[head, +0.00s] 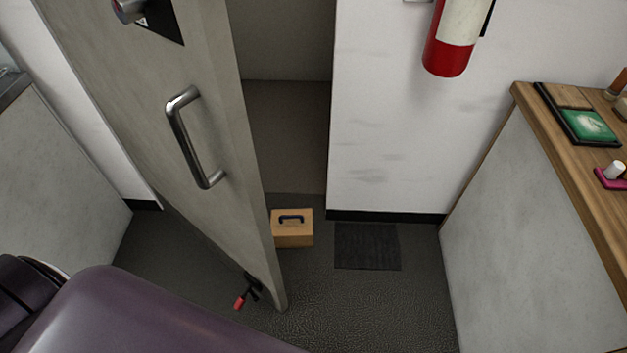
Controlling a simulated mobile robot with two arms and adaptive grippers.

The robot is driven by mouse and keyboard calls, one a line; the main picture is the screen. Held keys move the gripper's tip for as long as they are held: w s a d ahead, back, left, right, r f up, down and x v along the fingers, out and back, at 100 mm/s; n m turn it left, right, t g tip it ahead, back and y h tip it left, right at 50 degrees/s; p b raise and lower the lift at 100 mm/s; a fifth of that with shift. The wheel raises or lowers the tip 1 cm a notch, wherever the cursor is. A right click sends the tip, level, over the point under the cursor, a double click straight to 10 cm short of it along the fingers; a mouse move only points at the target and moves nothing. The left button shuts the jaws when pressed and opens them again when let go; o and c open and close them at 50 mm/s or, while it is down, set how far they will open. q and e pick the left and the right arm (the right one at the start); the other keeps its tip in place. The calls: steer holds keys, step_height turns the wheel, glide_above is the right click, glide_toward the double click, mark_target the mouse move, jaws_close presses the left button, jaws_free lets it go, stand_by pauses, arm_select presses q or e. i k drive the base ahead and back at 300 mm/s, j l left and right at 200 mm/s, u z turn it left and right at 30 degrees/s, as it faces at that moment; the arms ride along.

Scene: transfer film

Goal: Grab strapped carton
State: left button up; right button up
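A small tan carton (292,234) with a dark blue handle or strap on its top (291,218) sits on the dark floor. It stands at the doorway, just right of the open door's free edge, and the door may hide part of its left side. A dark purple rounded part, likely of my own arm, fills the lower left of the head view. Neither of my grippers can be made out, and nothing is seen touching the carton.
A grey door (215,130) with a metal handle (185,140) stands partly open. A red-tipped door stop (240,301) is at its foot. A dark mat (367,246) lies right of the carton. A fire extinguisher (450,45) hangs above. A wood-topped counter (560,150) bounds the right.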

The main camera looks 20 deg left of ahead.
mark_target(290, 229)
steer(key=u, duration=0.9)
